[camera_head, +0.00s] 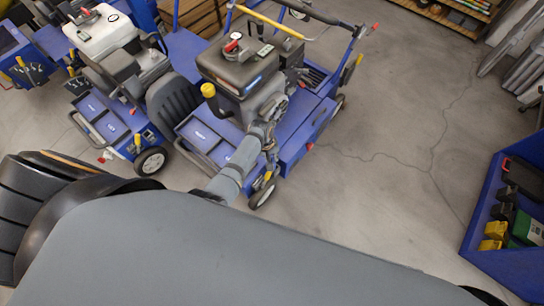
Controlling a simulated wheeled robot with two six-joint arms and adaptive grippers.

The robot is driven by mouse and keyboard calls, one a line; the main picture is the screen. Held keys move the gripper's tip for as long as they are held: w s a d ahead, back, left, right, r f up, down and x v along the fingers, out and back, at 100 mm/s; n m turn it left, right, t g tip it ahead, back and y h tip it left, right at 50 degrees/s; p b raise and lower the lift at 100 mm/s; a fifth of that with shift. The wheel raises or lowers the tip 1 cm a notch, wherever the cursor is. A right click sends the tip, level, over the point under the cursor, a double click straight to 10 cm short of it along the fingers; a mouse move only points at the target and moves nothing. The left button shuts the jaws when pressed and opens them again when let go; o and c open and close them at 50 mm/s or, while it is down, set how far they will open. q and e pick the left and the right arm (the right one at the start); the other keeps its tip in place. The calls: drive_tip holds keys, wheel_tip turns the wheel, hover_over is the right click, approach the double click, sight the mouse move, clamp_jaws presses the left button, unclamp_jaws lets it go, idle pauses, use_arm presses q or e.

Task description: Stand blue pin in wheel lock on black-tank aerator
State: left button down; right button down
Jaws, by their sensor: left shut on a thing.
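The black-tank aerator (238,68) stands upper centre, a blue machine with a dark tank and a red cap on top. Its front wheel (262,194) shows at its lower edge. My left gripper (270,144) is at the aerator's near front side, above that wheel. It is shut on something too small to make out. My grey left forearm reaches up to it and covers part of the aerator's front. I cannot make out the blue pin or the wheel lock at this size. My right gripper is not in view.
A white-tank aerator (103,36) stands close on the left, and part of another blue machine (18,62) shows beyond it. A blue crate (487,238) with yellow, green and black items is at the right edge. Cracked concrete floor (400,130) between is clear.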

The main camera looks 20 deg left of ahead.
use_arm(q)
drive_tip(key=c, duration=1.3)
unclamp_jaws()
wheel_tip(320, 180, up, 12)
drive_tip(key=s+a, duration=0.1)
drive_tip(key=shift+a, duration=0.35)
drive_tip(key=shift+f, duration=0.1)
